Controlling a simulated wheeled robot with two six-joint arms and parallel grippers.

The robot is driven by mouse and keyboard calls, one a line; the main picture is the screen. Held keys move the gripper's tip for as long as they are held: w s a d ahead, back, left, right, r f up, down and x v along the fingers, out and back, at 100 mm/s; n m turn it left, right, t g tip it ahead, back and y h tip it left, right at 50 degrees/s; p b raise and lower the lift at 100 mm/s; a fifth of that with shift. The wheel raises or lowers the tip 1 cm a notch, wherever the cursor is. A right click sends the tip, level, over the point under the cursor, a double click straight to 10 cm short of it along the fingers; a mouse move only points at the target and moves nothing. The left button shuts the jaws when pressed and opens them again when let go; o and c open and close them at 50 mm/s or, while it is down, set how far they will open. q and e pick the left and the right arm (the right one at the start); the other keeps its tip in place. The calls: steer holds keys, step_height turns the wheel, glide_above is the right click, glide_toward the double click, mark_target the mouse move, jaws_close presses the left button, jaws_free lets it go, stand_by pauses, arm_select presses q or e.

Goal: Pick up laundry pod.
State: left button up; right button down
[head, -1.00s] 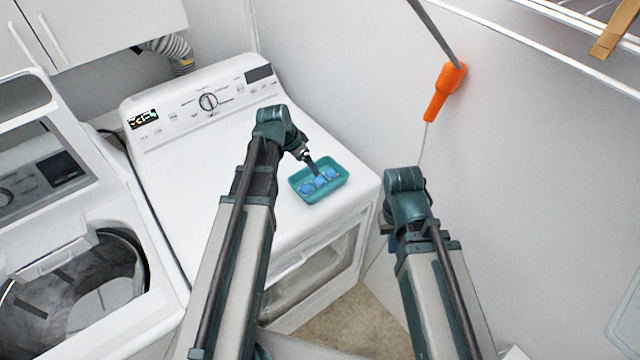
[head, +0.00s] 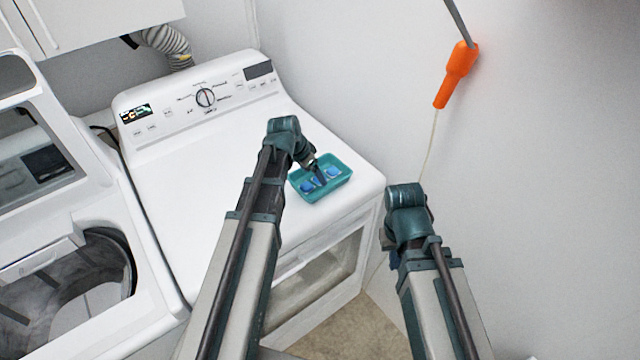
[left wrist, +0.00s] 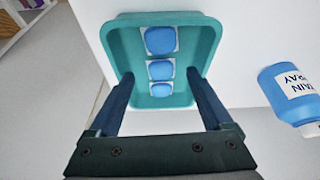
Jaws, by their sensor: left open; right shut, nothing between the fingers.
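A teal tray (head: 337,188) sits on top of the white dryer near its right front corner. It holds three blue and white laundry pods in a row; one pod (head: 333,172) shows in the head view. In the left wrist view the tray (left wrist: 119,45) lies ahead, with the nearest pod (left wrist: 160,89), a middle pod (left wrist: 160,70) and a far pod (left wrist: 160,40). My left gripper (left wrist: 160,85) is open, its fingers on either side of the pod row, and holds nothing. My right gripper is mostly hidden behind its own wrist (head: 406,215), beside the dryer.
The white dryer (head: 190,190) has a clear top around the tray. An open washer (head: 70,270) stands to the left. A blue bottle (left wrist: 290,92) shows at the right in the left wrist view. An orange-handled tool (head: 457,75) hangs by the right wall.

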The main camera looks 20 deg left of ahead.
mark_target(316, 180)
arm_select(q)
steer(key=b+x, duration=0.2)
steer(key=x, duration=0.1)
steer(key=shift+a+f, duration=0.1)
steer(key=shift+f, duration=0.1)
steer(key=shift+r, duration=0.1)
arm_select(e)
step_height(316, 180, down, 3)
steer(key=shift+f, duration=0.1)
arm_select(q)
steer(key=shift+s, duration=0.1)
jaws_close()
steer(key=shift+r, duration=0.1)
arm_select(e)
steer(key=shift+r, duration=0.2)
